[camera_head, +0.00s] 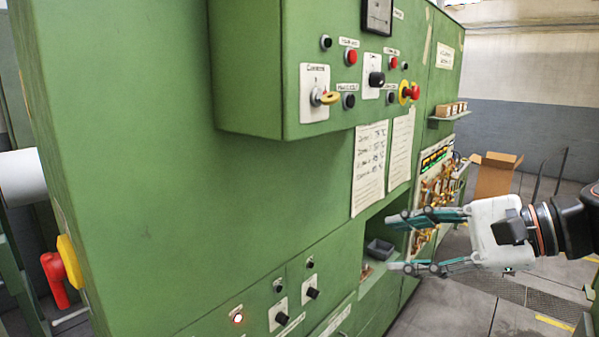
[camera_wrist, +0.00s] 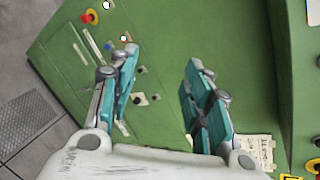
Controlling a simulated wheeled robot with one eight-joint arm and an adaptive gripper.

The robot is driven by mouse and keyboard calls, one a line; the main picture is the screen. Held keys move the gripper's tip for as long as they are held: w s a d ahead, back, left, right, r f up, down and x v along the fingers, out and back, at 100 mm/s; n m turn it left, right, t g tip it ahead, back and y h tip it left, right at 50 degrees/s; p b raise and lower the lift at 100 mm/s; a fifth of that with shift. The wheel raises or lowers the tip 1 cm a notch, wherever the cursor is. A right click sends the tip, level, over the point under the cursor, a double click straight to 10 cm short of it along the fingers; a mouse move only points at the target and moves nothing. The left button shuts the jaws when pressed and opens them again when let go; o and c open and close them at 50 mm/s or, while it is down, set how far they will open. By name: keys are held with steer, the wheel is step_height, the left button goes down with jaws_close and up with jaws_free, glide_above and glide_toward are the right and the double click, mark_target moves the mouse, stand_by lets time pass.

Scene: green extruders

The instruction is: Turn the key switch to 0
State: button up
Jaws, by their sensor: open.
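The key switch (camera_head: 317,97) sits on a white plate at the lower left of the green control box's front, in the head view. A yellow-tagged key (camera_head: 330,98) sticks out of it. The plate's markings are too small to read surely, so I cannot tell its position. My gripper (camera_head: 397,243) is open and empty, with teal fingers pointing left, below and to the right of the key switch and well apart from it. In the wrist view my open fingers (camera_wrist: 162,60) frame a green panel; I cannot make out the key switch there.
The control box (camera_head: 260,60) juts out above the lower panel. A black selector (camera_head: 376,79) and a red emergency button (camera_head: 414,91) are right of the key. Paper sheets (camera_head: 370,165) hang below. A recess with a dark tray (camera_head: 379,249) lies behind my fingers.

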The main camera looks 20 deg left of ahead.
mark_target(331, 98)
steer(key=w+d+r+m+g+y+p, duration=0.1)
steer(key=w+r+y+p, duration=0.15)
steer(key=r, duration=0.75)
steer(key=w+r+m+y+p, duration=0.1)
steer(key=w+r+y+p, duration=0.2)
steer(key=r, duration=0.7)
steer(key=a+p, duration=0.3)
steer(key=a, duration=1)
steer(key=shift+a, duration=0.15)
steer(key=shift+w+r, duration=0.1)
jaws_close()
